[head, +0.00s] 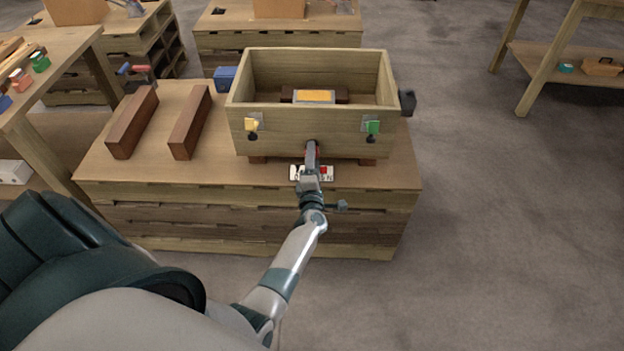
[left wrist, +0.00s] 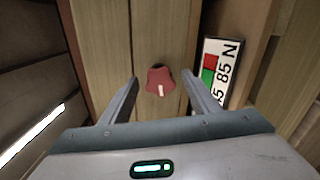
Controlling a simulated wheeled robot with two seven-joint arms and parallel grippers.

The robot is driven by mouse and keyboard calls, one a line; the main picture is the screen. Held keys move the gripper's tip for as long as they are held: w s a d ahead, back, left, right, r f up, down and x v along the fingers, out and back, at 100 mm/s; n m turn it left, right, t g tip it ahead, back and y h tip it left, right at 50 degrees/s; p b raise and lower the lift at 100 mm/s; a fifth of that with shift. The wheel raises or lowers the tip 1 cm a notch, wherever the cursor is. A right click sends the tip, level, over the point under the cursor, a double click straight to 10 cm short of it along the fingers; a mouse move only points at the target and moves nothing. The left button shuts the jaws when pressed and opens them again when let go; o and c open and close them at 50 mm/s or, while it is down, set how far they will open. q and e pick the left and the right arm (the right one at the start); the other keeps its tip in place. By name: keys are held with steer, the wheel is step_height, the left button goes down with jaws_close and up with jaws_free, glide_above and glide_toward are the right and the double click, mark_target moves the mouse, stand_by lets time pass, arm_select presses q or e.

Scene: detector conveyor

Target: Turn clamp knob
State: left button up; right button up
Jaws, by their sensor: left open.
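In the left wrist view a red knob (left wrist: 161,80) with a pale pointer mark sits on a wooden face. My left gripper (left wrist: 161,84) is open, with one finger on each side of the knob and a gap on both sides. In the head view the left gripper (head: 311,150) is at the front wall of an open wooden box (head: 300,128). The knob is hidden behind the gripper there. My right gripper is not in view.
A label plate with red and green patches (left wrist: 220,68) lies beside the knob. The box stands on a wooden bench (head: 120,175), with a yellow clip (head: 251,124) and a green clip (head: 373,127) on its front. Two brown beams (head: 133,122) lie left.

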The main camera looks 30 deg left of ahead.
arm_select(q)
steer(key=p+v, duration=0.3)
steer(key=v, duration=1.3)
steer(key=shift+s, duration=0.3)
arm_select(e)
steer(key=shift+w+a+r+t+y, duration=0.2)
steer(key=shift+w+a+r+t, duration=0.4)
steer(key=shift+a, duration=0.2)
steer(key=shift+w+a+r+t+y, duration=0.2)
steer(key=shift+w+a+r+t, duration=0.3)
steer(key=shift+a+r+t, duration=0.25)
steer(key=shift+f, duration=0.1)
arm_select(q)
steer(key=n+b, duration=0.9)
steer(key=b, duration=0.2)
steer(key=s+n+b, duration=0.1)
steer(key=n+b, duration=0.4)
steer(key=shift+r+n+b, duration=0.1)
steer(key=shift+n+b, duration=0.2)
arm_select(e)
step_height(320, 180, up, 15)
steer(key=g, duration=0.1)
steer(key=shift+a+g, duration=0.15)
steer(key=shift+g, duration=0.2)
arm_select(q)
steer(key=shift+w, duration=0.1)
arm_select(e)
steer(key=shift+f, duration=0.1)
